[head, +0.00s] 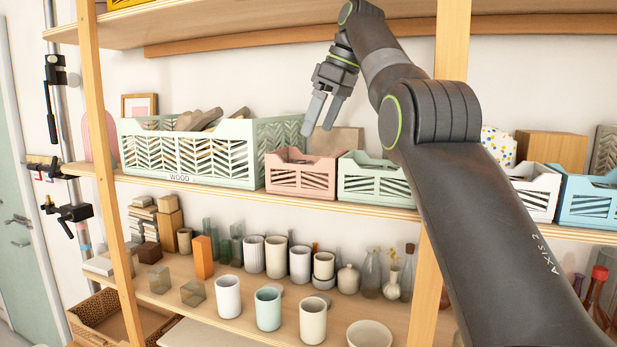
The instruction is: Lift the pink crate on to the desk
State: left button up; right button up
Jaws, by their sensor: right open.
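The pink crate (301,178) stands on the middle shelf, between a large mint crate and a smaller mint crate. It has slatted sides, and a brownish block shows behind or in it. My right gripper (321,116) is above the pink crate, fingers pointing down and slightly apart. It is open and empty, and I cannot tell exactly how far above the rim it is. My left gripper is not in view. No desk can be made out.
The large mint crate (190,155) labelled WOOD holds wood pieces. The small mint crate (372,184) sits close on the right. A shelf post (452,40) stands behind my right arm. Cups (268,308) and vases fill the shelf below. The upper shelf (250,25) is overhead.

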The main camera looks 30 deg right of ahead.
aim_at(302, 172)
jog(key=b+x, duration=0.1)
jog(key=x, duration=0.1)
jog(key=b+x, duration=0.1)
jog(key=x, duration=0.1)
jog(key=b+x, duration=0.2)
jog(key=shift+s+a, duration=0.25)
jog(key=shift+s, duration=0.05)
jog(key=shift+w+f, duration=0.3)
jog(key=shift+w, duration=0.1)
jog(key=shift+f+b, duration=0.3)
jog(key=b+x, duration=0.3)
jog(key=shift+s+a+f, duration=0.15)
jog(key=shift+s+f, duration=0.05)
jog(key=shift+f, duration=0.3)
jog(key=shift+w+f, duration=0.15)
jog(key=shift+w, duration=0.15)
jog(key=shift+s, duration=0.2)
jog(key=c, duration=0.4)
jog(key=shift+c, duration=1.1)
jog(key=shift+w, duration=0.1)
